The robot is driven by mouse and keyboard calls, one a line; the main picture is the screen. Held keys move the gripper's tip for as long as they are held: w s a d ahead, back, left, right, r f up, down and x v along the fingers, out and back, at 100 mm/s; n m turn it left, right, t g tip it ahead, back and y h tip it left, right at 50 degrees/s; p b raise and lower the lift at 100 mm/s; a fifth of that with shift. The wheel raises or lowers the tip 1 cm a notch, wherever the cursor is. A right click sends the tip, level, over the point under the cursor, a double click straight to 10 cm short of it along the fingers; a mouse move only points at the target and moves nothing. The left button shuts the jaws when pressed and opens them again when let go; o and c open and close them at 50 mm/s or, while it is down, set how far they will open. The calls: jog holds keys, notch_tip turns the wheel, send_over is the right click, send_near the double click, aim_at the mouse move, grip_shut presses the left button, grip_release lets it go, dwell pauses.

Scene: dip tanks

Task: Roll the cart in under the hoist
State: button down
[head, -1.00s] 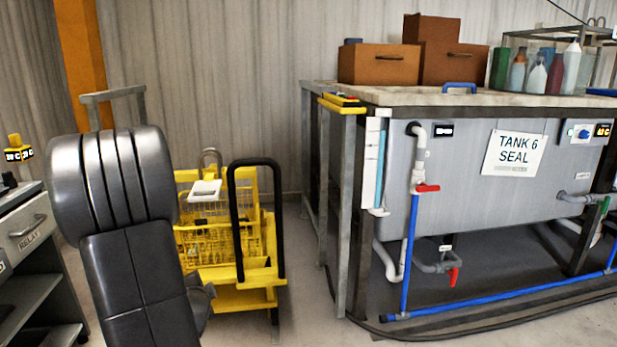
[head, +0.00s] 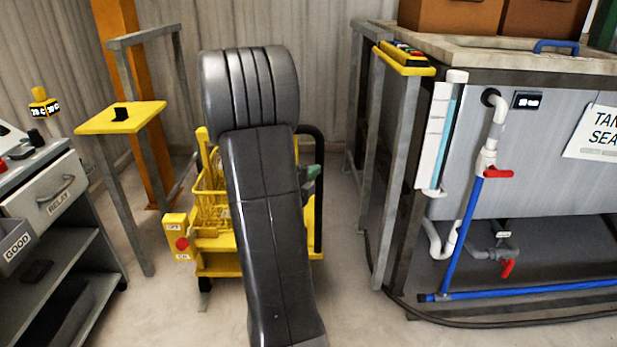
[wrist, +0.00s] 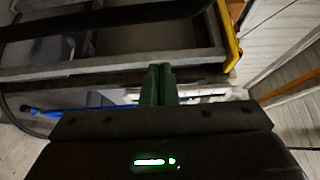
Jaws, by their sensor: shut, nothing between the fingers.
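The yellow cart (head: 222,268) stands on the floor behind my arm in the head view. It carries a yellow wire basket (head: 208,197), and a black upright handle (head: 319,215) shows at its right side. My arm hides the middle of the cart. My gripper (head: 313,173) shows only as a green bit past the right edge of my arm, in front of the cart's handle side. In the wrist view its green fingers (wrist: 160,85) are together and empty. I cannot make out a hoist in either view.
A tank (head: 468,160) with pipes stands at right. A low yellow post with a red button (head: 181,243) is at the cart's left front. A yellow-topped stand (head: 122,117) and a grey bench (head: 60,215) are at left. Bare floor (head: 345,285) lies between cart and tank.

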aim_at(318, 158)
jog(key=w, duration=0.2)
jog(key=w+d, duration=0.1)
jog(key=w, duration=0.1)
jog(key=w+d, duration=0.1)
jog(key=w, duration=0.1)
jog(key=shift+w+b, duration=0.35)
jog(key=shift+w+a, duration=0.15)
jog(key=shift+w, duration=0.35)
jog(key=shift+w, duration=0.15)
